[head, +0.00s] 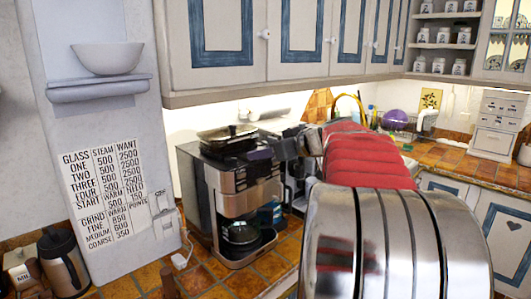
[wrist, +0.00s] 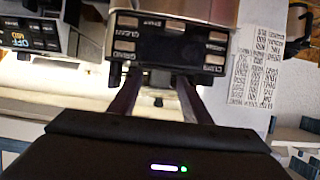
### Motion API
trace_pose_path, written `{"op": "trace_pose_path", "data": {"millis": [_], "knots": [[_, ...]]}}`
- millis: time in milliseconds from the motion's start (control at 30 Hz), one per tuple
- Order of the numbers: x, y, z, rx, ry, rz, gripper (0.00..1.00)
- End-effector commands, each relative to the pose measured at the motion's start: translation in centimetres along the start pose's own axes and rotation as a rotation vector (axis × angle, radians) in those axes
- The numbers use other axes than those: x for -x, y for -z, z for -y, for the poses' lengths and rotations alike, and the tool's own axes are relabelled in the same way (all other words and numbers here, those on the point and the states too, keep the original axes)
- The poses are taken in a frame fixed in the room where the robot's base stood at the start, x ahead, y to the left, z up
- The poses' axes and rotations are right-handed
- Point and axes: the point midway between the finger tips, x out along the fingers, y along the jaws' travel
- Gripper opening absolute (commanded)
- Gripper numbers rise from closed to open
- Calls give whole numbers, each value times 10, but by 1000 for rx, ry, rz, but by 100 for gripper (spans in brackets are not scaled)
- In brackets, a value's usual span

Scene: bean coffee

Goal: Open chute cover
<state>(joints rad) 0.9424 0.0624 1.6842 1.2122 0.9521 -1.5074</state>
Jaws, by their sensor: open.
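The coffee machine (head: 225,185), silver and black, stands on the counter in the head view. A dark raised lid-like part (head: 228,135) lies on its top; I cannot tell whether this is the chute cover or whether it is open. My gripper (head: 262,153) is at the machine's upper right side, partly blending with dark parts there. In the wrist view my gripper (wrist: 157,82) is open, its two dark fingers reaching toward the machine's button panel (wrist: 170,45). Nothing shows clearly between the fingers, and contact cannot be told.
A second display panel (wrist: 30,38) shows at the wrist view's upper left. Upper cabinets (head: 290,40) hang above the machine. A dark jug (head: 62,262) stands at the lower left, and a white bowl (head: 107,57) sits on a wall shelf. My arm hides much of the right counter.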

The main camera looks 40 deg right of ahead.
Motion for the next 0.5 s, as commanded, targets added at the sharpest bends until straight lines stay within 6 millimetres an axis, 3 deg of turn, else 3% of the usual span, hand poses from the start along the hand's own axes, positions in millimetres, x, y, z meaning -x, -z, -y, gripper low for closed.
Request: {"op": "trace_pose_path", "data": {"millis": [200, 500], "knots": [[0, 0, 0, 1, 0, 0, 44], [0, 0, 0, 1, 1, 0, 23]]}}
